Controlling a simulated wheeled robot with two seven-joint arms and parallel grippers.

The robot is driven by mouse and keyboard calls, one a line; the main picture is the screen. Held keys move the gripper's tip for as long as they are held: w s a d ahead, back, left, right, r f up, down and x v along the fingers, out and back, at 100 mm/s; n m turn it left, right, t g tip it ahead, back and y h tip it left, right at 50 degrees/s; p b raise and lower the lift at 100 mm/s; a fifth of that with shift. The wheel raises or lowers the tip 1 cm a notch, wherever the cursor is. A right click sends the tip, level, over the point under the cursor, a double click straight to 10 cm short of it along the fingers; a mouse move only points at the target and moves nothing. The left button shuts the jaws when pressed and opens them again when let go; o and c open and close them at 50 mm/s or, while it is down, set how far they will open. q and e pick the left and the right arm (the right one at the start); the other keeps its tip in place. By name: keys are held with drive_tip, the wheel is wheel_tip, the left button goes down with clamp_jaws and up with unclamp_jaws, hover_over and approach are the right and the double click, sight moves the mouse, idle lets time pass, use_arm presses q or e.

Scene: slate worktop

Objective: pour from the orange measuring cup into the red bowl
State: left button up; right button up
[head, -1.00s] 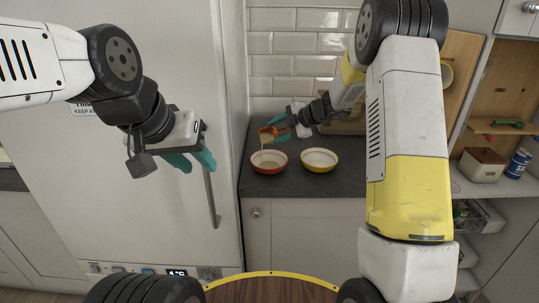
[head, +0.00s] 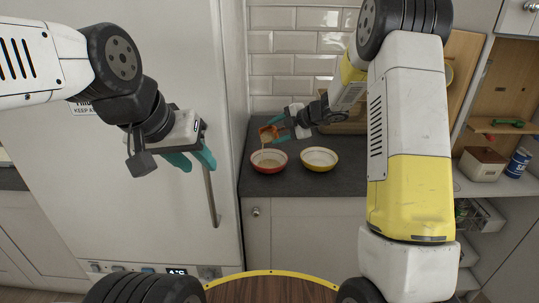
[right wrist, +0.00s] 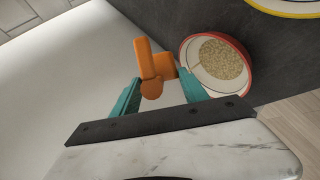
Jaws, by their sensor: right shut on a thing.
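The orange measuring cup (head: 267,136) is held tilted above the red bowl (head: 269,167) in the head view. My right gripper (head: 277,129) is shut on it. In the right wrist view the cup (right wrist: 150,62) sits between the teal fingers, beside the bowl's rim in the picture. The red bowl (right wrist: 247,55) has a white inside and holds beige grains. A faint thin stream seems to run from the cup's lip down to the bowl. The cup's inside is hidden in the wrist view. My left gripper (head: 196,164) is open and empty in front of the fridge.
A yellow bowl (head: 319,166), white inside, stands just right of the red bowl on the dark worktop (head: 292,183). The tall white fridge (head: 100,200) is on the left. A tiled wall (head: 292,66) is behind. Shelves with a box (head: 482,168) are at the right.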

sight(268, 137)
drive_tip(key=shift+f+n+t+p, duration=0.1)
drive_tip(key=shift+n+t+p, duration=0.2)
idle(0.6)
drive_tip(key=shift+s+a+f+n+t+h+p, duration=0.2)
drive_tip(key=shift+s+a+n+t+p, duration=0.1)
drive_tip(key=shift+s+t, duration=0.1)
drive_tip(key=shift+s+a+f+n+t+h+p, duration=0.1)
drive_tip(key=shift+s+a+n+t+h+p, duration=0.1)
drive_tip(key=shift+s+n+t+p, duration=0.15)
idle(0.8)
drive_tip(key=shift+s+a+f+n+t+p, duration=0.1)
drive_tip(key=shift+s+f+n+t+p, duration=0.2)
drive_tip(key=shift+n+t+p, duration=0.5)
idle(1.3)
drive_tip(key=shift+f+n+t+h+p, duration=0.15)
drive_tip(key=shift+n+t+h+p, duration=0.35)
drive_tip(key=shift+n+t+p, duration=0.4)
idle(1.6)
drive_tip(key=shift+w+r+m+g, duration=0.15)
drive_tip(key=shift+r+m+g, duration=0.05)
drive_tip(key=shift+m+g, duration=0.6)
drive_tip(key=shift+m+g+y, duration=0.4)
drive_tip(key=shift+m+g, duration=0.15)
drive_tip(key=shift+r, duration=0.1)
